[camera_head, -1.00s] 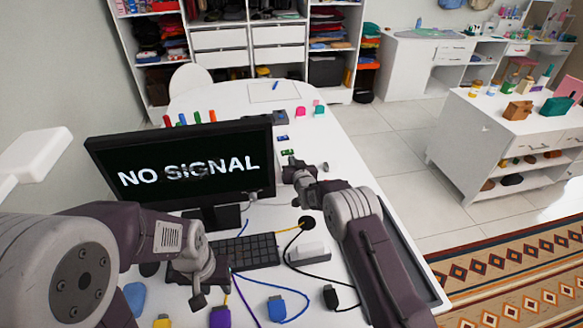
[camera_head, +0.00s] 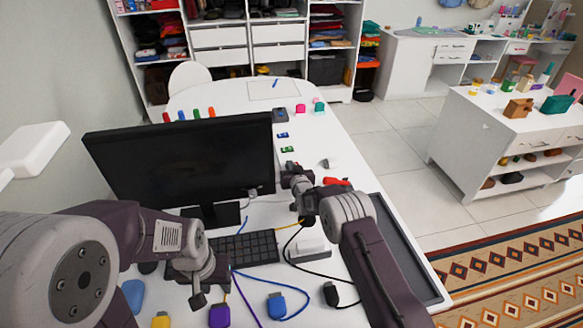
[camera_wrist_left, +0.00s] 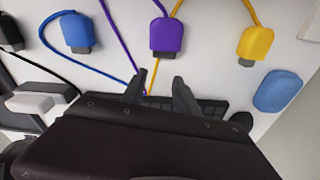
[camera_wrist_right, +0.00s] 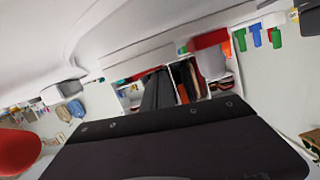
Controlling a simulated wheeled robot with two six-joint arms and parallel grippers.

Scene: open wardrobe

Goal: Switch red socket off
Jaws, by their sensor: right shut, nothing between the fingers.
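A small red object (camera_head: 336,181) lies on the white desk just right of my right gripper; I cannot tell whether it is the red socket, and no switch on it shows. My right gripper (camera_head: 291,172) is over the desk, right of the monitor. In the right wrist view its fingers (camera_wrist_right: 158,90) are together and empty. My left gripper (camera_head: 196,292) hangs low in front of the keyboard. In the left wrist view its fingers (camera_wrist_left: 160,92) are apart with nothing between them. The monitor (camera_head: 185,165) is black.
Blue (camera_head: 276,305), purple (camera_head: 219,315) and yellow (camera_head: 161,320) plugs with cables lie at the desk's front. A keyboard (camera_head: 244,248) and a white block (camera_head: 308,250) with a black cable lie behind them. Colored markers (camera_head: 196,113) stand behind the monitor.

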